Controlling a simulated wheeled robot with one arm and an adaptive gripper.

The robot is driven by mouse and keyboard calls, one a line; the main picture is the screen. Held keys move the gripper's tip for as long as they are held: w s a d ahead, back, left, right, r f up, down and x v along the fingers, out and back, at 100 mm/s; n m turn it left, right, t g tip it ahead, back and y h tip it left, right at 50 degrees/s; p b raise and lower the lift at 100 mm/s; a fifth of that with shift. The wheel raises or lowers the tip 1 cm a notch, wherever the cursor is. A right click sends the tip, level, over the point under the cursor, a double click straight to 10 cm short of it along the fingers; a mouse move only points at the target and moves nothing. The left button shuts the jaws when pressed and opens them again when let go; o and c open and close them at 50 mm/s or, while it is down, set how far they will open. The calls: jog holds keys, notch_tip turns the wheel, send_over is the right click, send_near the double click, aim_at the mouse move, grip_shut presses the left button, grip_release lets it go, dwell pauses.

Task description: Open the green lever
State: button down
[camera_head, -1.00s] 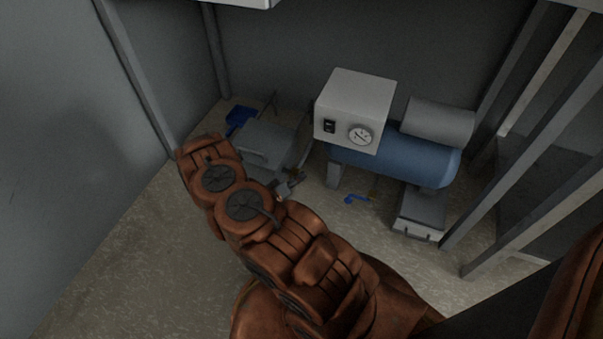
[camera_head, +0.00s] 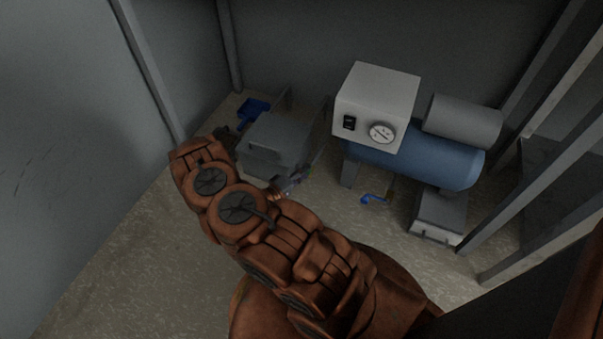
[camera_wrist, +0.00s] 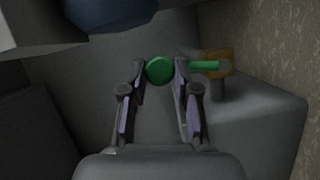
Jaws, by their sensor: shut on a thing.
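The green lever (camera_wrist: 159,70) shows in the wrist view as a round green end with a green stem running right to a yellow-orange valve body (camera_wrist: 222,62). My gripper (camera_wrist: 160,78) has one fingertip on each side of the round end and is shut on it. In the head view I cannot make out the green lever, and my arm covers much of the area around my gripper.
A grey box (camera_head: 277,143) stands on the floor by the back wall. To its right is a blue tank (camera_head: 420,160) with a white gauge box (camera_head: 376,105). Blue handles (camera_head: 252,110) (camera_head: 373,199) show nearby. Metal posts (camera_head: 540,85) stand at the right.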

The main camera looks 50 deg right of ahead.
jog(key=c, duration=0.9)
grip_release()
jog(key=shift+o, duration=0.2)
jog(key=shift+a, duration=0.1)
jog(key=a, duration=1.1)
jog(key=shift+w+a+r, duration=0.15)
jog(key=shift+a+r, duration=0.25)
jog(key=shift+w, duration=0.1)
